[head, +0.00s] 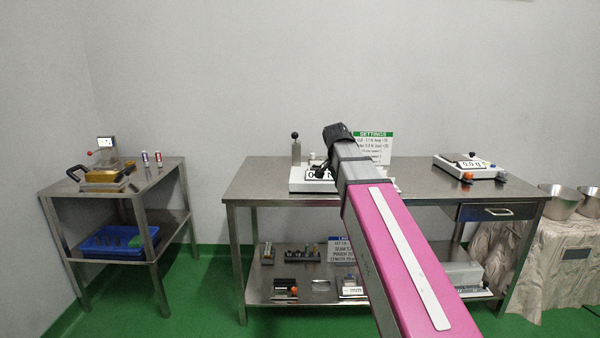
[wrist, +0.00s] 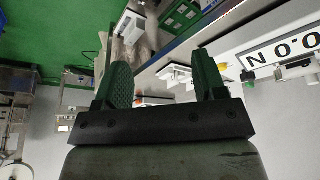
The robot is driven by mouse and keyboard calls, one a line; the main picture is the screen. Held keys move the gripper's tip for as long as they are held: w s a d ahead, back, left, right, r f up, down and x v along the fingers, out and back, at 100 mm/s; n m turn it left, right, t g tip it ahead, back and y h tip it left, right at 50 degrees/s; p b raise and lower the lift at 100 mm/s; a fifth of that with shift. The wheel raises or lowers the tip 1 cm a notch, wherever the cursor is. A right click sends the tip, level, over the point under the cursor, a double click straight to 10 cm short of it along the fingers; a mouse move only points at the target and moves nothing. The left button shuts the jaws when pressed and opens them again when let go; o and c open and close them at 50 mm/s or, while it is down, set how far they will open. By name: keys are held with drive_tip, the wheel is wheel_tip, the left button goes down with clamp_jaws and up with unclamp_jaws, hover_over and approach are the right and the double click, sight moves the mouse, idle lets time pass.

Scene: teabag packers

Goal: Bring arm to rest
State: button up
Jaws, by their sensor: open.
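My arm reaches forward from the lower right of the head view, a pink link leading to a grey one. My gripper shows in the wrist view (wrist: 160,82), with two green fingers set well apart and nothing between them. In the head view the arm's dark end (head: 338,133) is over the steel table (head: 420,180), in front of a device with a display reading partly hidden by the arm. The fingers themselves cannot be made out there.
A small steel cart (head: 165,175) at left carries a brass-coloured device (head: 102,175) and, below, a blue bin (head: 112,242). A scale (head: 470,167) stands at the table's right end. Metal bowls (head: 558,201) stand at far right. Green floor is clear between cart and table.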

drive_tip(key=s+d+f+n+g+y, duration=0.1)
drive_tip(key=s+f+n, duration=0.2)
drive_tip(key=f, duration=0.9)
drive_tip(key=s+d+f+n+g+y, duration=0.1)
drive_tip(key=s+f+n, duration=0.2)
drive_tip(key=s+f, duration=0.6)
drive_tip(key=s+d+f+n+y, duration=0.1)
drive_tip(key=s+f, duration=0.5)
drive_tip(key=f, duration=0.9)
drive_tip(key=shift+n+g, duration=0.4)
drive_tip(key=shift+n, duration=0.5)
drive_tip(key=shift+d, duration=0.1)
